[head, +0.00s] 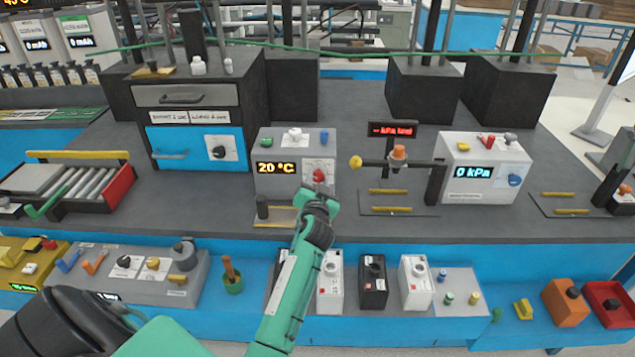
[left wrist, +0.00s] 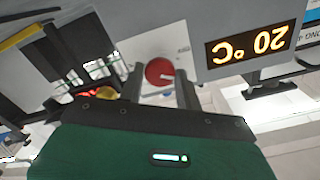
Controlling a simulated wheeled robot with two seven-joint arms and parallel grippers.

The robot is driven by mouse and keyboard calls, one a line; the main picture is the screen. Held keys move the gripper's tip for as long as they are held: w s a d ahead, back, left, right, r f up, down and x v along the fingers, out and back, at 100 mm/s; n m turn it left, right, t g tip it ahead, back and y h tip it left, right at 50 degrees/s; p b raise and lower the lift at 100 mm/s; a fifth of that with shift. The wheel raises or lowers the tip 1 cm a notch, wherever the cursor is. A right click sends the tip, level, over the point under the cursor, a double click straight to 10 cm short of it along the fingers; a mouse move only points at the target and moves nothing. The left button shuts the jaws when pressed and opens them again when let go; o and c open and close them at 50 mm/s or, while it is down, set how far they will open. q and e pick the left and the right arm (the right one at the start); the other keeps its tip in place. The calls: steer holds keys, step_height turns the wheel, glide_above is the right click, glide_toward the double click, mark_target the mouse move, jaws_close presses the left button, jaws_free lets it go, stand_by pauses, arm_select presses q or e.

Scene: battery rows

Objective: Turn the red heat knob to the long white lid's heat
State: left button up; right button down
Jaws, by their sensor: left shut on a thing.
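The red heat knob (head: 318,175) is on the front of a grey box (head: 267,184) whose display (head: 276,168) reads 20 °C. In the left wrist view the knob (left wrist: 159,72) sits between the two fingers of my left gripper (left wrist: 160,85), which is shut on it. The display shows upside down there (left wrist: 250,45). In the head view my left gripper (head: 320,192) is at the box's right front, below the knob. I cannot tell which one is the long white lid. My right gripper is not in view.
A grey box with a 0 kPa display (head: 474,172) and a blue knob stands to the right. An orange-capped fixture (head: 398,153) is between the boxes. A cabinet with a blue door (head: 190,150) is behind left. White and black batteries (head: 373,285) stand in front.

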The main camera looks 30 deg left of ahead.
arm_select(q)
steer(key=shift+r+m, duration=0.1)
steer(key=shift+m, duration=1.4)
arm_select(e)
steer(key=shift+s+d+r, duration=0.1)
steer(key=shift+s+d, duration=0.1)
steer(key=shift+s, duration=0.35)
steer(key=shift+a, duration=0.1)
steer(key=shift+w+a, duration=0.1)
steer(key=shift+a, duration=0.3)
arm_select(q)
steer(key=o, duration=0.9)
steer(key=shift+o, duration=0.2)
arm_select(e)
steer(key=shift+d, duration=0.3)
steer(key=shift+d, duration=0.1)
